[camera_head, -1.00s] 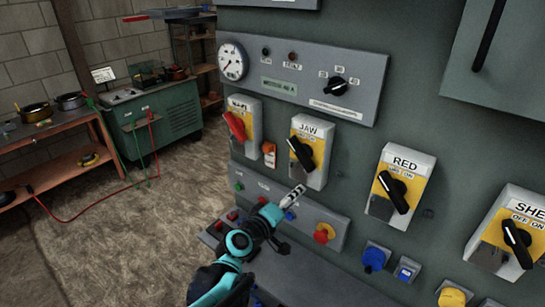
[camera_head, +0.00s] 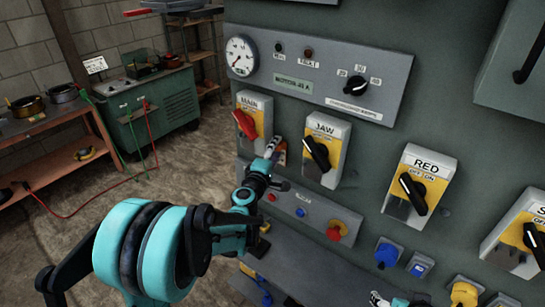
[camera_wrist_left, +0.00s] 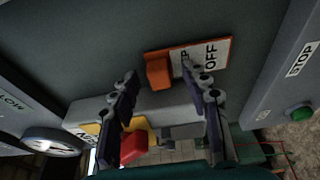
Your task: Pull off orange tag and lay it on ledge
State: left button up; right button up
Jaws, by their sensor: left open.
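The orange tag (camera_head: 283,157) is on the panel between the MAIN and JAW switches, mostly hidden behind my left gripper in the head view. In the left wrist view it is an orange block (camera_wrist_left: 157,72) against a plate lettered OFF (camera_wrist_left: 207,58). My left gripper (camera_head: 273,146) is open in front of it. In the left wrist view its fingers point toward the tag, with nothing held; contact cannot be told. A grey ledge (camera_head: 318,264) runs below the button strip. A small part of what seems my right gripper (camera_head: 380,299) shows at the bottom edge.
The red MAIN handle (camera_head: 244,124) and black JAW handle (camera_head: 317,152) stick out on either side of the tag. A green cabinet (camera_head: 160,107) and workbench stand at the left.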

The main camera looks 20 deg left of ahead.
pick_arm(q)
jog(key=shift+w, duration=0.1)
grip_shut()
dwell(0.4)
jog(key=s, duration=0.1)
jog(key=s+a, duration=0.1)
jog(key=s, duration=0.2)
jog(key=shift+s+a, duration=0.35)
jog(key=shift+s, duration=0.05)
dwell(0.4)
jog(key=s+d+f+y+b, duration=0.1)
jog(key=s+d+f+b, duration=0.1)
jog(key=f, duration=0.7)
jog(key=s+d, duration=0.1)
jog(key=d, duration=0.1)
jog(key=shift+s+d+f+n+b, duration=0.15)
jog(key=shift+d+f+n+b, duration=0.15)
jog(key=shift+d+f+b, duration=0.1)
